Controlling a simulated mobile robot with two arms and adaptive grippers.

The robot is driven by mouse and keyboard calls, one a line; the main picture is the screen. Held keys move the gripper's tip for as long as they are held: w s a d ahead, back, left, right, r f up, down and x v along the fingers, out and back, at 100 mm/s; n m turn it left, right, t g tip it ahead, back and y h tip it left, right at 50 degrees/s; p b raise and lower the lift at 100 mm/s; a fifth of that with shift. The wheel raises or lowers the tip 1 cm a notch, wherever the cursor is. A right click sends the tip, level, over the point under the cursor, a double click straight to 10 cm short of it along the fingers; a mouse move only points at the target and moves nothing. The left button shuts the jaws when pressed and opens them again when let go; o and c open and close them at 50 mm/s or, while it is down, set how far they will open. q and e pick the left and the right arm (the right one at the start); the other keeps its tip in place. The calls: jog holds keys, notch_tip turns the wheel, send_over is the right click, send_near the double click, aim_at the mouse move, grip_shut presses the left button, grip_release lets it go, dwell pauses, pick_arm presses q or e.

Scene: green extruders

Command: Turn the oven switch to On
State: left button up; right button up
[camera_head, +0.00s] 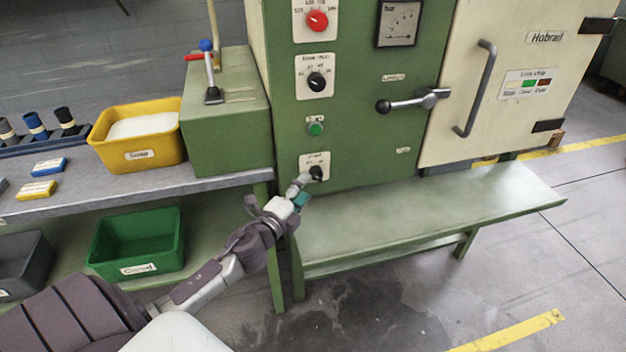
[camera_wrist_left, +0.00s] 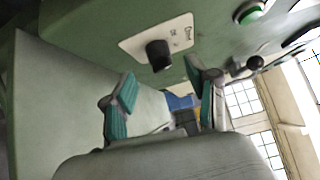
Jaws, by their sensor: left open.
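A black rotary switch (camera_head: 317,173) sits on a white label plate low on the green oven panel (camera_head: 350,130). Its lettering is too small to read surely. In the left wrist view the black knob (camera_wrist_left: 159,55) stands out from its plate, just beyond and between the fingertips. My left gripper (camera_head: 301,190) is open, right in front of this switch, with its teal finger pads apart. The wrist view shows the open left gripper (camera_wrist_left: 164,88) with nothing between its pads. The knob appears clear of both fingers. My right gripper is not in view.
Above the switch are a green button (camera_head: 315,129), another black knob (camera_head: 317,82) and a red knob (camera_head: 317,20). A lever handle (camera_head: 412,101) juts out at right. A green bench (camera_head: 430,215) runs below the panel; a yellow bin (camera_head: 138,155) stands left.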

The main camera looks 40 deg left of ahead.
aim_at(314, 177)
pick_arm(q)
jog(key=shift+w+a, duration=0.2)
jog(key=shift+w, duration=2.1)
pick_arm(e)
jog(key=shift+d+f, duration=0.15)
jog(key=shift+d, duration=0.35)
